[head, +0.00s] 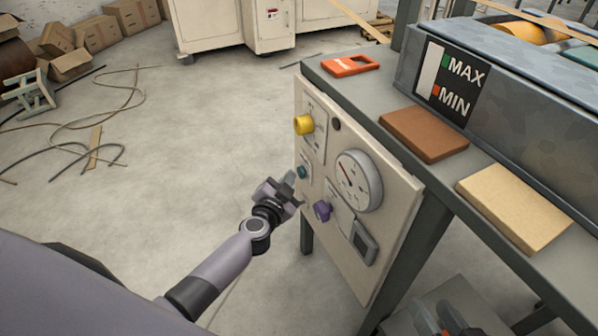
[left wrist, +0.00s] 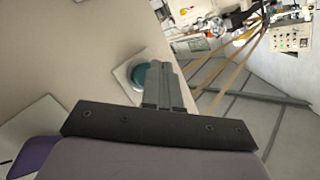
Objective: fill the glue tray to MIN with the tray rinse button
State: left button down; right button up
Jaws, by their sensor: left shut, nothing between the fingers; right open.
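The glue tray (head: 520,100) is the grey metal trough on the bench at upper right. Its level gauge (head: 441,75) has a white column, a green mark at MAX and a red mark at MIN; I see no fill in the column. A teal button (head: 302,172) sits on the cream control panel (head: 385,255); it also shows on a light plate in the left wrist view (left wrist: 140,75). My left gripper (head: 289,182) is shut and empty, its fingertips close to the teal button. Whether they touch it I cannot tell. My right gripper is not in view.
The panel also carries a yellow knob (head: 304,124), a purple knob (head: 322,211), a round dial (head: 358,181) and a grey switch (head: 364,242). The floor at left has loose cords.

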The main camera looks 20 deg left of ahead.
pick_arm(q)
jog(key=shift+w+d, duration=0.2)
dwell(0.5)
jog(key=shift+w+d, duration=0.1)
jog(key=shift+w, duration=0.05)
dwell(0.7)
dwell(1.0)
dwell(0.8)
dwell(0.6)
jog(key=shift+s+a+p, duration=0.55)
jog(key=shift+s, duration=0.1)
